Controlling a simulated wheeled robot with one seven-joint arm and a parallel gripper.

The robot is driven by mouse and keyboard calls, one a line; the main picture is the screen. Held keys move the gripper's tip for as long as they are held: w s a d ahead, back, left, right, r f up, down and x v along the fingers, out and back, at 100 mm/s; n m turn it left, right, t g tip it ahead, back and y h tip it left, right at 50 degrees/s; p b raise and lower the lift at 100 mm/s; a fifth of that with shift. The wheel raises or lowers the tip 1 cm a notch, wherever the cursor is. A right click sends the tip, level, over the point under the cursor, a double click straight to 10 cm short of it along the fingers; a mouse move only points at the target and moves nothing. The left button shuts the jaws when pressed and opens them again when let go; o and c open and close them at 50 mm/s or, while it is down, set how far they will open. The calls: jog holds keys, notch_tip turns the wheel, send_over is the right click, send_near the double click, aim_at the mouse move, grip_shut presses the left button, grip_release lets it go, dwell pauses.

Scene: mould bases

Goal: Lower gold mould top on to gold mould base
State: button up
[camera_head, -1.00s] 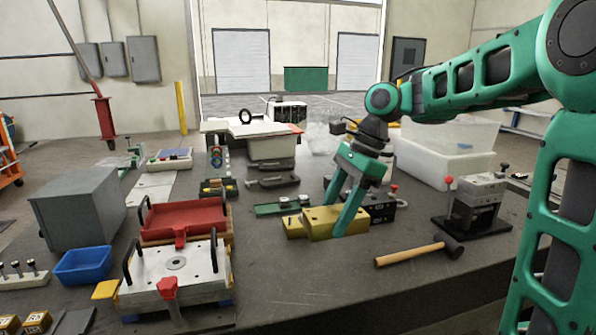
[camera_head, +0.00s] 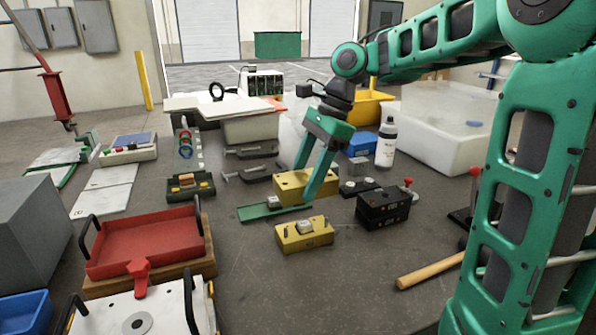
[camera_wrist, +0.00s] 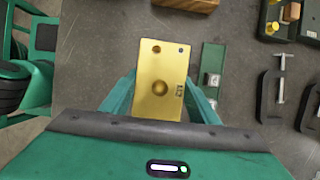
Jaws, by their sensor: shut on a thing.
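The gold mould top (camera_head: 291,186) is a plain gold block between the two green fingers of my gripper (camera_head: 307,180). My gripper is shut on it, and in the wrist view the block (camera_wrist: 158,80) shows a round dimple and small holes. The gold mould base (camera_head: 290,241) stands on the bench with a pale piece on top. In the head view the mould top appears behind and above the base, apart from it. The exact height of the mould top is hard to tell.
A green plate (camera_head: 256,212) lies left of the base, and a black mould block (camera_head: 382,212) stands right of it. A hammer (camera_head: 430,270) lies at the front right. A red tray (camera_head: 140,247) stands left. The bench in front of the base is clear.

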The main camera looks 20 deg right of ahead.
jog(key=shift+w+a+f, duration=0.1)
jog(key=shift+w+f, duration=0.1)
jog(key=shift+f, duration=0.25)
send_over(299, 225)
jog(key=d, duration=0.1)
jog(key=shift+w+d+f, duration=0.15)
jog(key=shift+f, duration=2.45)
jog(key=shift+f, duration=1.55)
dwell(0.6)
jog(key=o, duration=1.8)
